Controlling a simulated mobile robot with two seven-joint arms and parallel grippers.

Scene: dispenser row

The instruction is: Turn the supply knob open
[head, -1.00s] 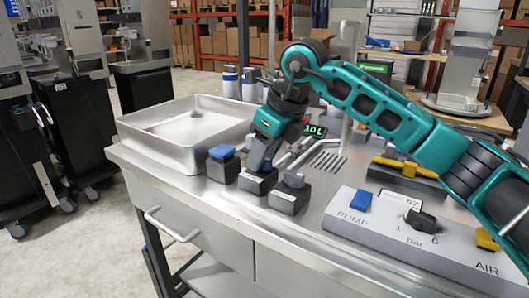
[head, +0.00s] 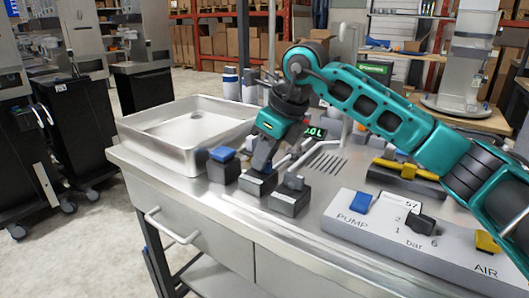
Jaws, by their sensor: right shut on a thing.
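Three dark blocks stand in a row along the front of the steel counter. The left block carries a blue knob (head: 222,154). The right block carries a grey knob (head: 293,183). The middle block (head: 258,187) has a small white label, too small to read. My right gripper (head: 263,163) points down onto this middle block and is shut on its knob, which the fingers mostly hide. I cannot read which knob is named supply. My left gripper is out of view.
A steel basin (head: 190,130) sits left behind the blocks. A panel marked PUMP and AIR (head: 410,235) with a blue switch (head: 360,202) and a dark dial (head: 421,223) lies to the right. A yellow-handled bar (head: 408,172) is behind it. A drawer handle (head: 172,228) sticks out in front.

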